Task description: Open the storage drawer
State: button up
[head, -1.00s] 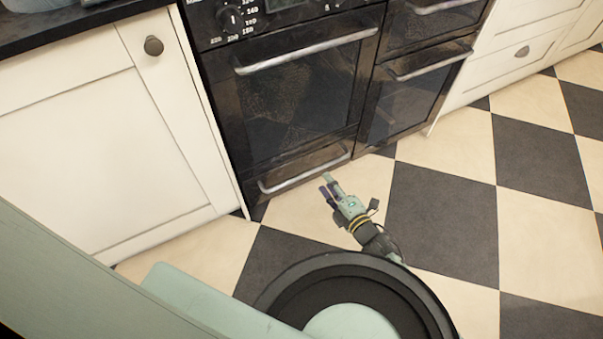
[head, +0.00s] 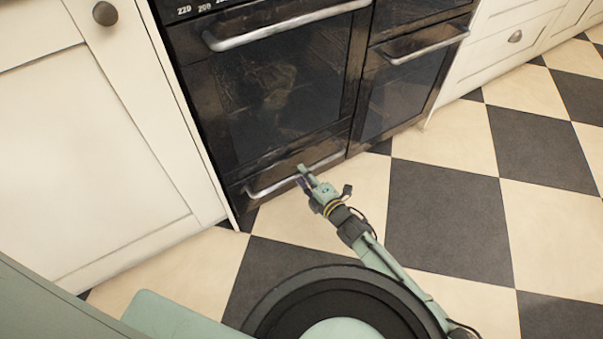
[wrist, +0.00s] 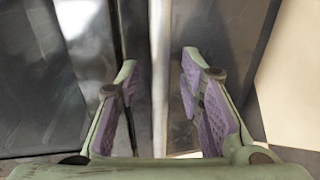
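The storage drawer (head: 270,171) is the low dark panel at the bottom of the black range cooker, and it is shut. Its silver bar handle (head: 272,187) runs along the front. My gripper (head: 304,176) is at the handle's middle in the head view, low over the floor. In the wrist view my gripper (wrist: 158,72) is open, with purple-padded fingers apart. The bright handle bar (wrist: 160,75) runs upright in the picture between the two fingers. I cannot tell whether either finger touches it.
The oven door (head: 275,95) with its long handle is above the drawer, and a second door (head: 405,80) is to its right. A white cabinet (head: 95,150) stands at the left. The checkered floor (head: 445,215) is clear at the right.

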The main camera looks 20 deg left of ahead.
jog(key=shift+x, duration=1.15)
jog(key=shift+c, duration=0.6)
grip_shut()
